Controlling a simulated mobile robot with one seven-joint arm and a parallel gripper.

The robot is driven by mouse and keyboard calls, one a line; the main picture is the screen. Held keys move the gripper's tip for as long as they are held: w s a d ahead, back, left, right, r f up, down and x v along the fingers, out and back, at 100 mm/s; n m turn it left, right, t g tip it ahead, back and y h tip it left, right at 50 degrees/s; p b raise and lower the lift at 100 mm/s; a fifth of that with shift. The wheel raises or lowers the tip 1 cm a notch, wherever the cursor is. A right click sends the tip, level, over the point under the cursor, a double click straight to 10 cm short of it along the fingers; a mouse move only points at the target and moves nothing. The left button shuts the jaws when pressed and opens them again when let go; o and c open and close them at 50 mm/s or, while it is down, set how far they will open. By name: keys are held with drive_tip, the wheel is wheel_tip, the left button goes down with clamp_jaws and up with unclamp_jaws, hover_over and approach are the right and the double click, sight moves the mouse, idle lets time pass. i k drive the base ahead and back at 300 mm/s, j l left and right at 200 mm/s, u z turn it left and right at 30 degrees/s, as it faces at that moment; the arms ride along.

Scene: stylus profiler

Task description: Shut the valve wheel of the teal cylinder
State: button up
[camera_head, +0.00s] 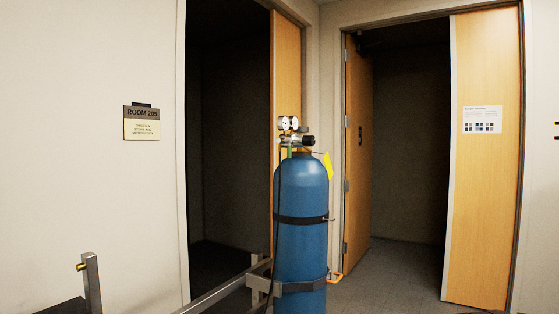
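The teal cylinder (301,192) stands upright right of the middle of the head view. It looks blue-teal and has a dark strap around its upper body and a metal bracket near the bottom. On its top is a valve with a dark knob-like wheel (308,140) on the right side. A regulator with two round white gauges (289,123) sits above the valve. Whether the valve is open or shut cannot be told. My gripper is not in view.
A grey metal rail (222,291) runs from the lower front to the cylinder. A metal post (92,284) stands at lower left. A yellow tag (328,164) hangs beside the cylinder top. Two dark doorways with wooden doors (484,160) lie behind. Floor (395,272) shows at right.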

sight(303, 129)
drive_tip(key=i+l+u, duration=0.15)
drive_tip(key=u, duration=0.7)
drive_tip(key=i+l+u, duration=0.15)
drive_tip(key=l+u, duration=0.15)
drive_tip(key=i+l+u, duration=0.15)
drive_tip(key=l+u, duration=0.15)
drive_tip(key=l, duration=0.15)
drive_tip(key=i+l+u, duration=0.15)
drive_tip(key=l, duration=0.25)
drive_tip(key=l+u, duration=0.1)
drive_tip(key=l, duration=0.3)
drive_tip(key=i+l+u, duration=0.1)
drive_tip(key=l, duration=1.6)
drive_tip(key=i+u, duration=0.05)
drive_tip(key=i, duration=0.05)
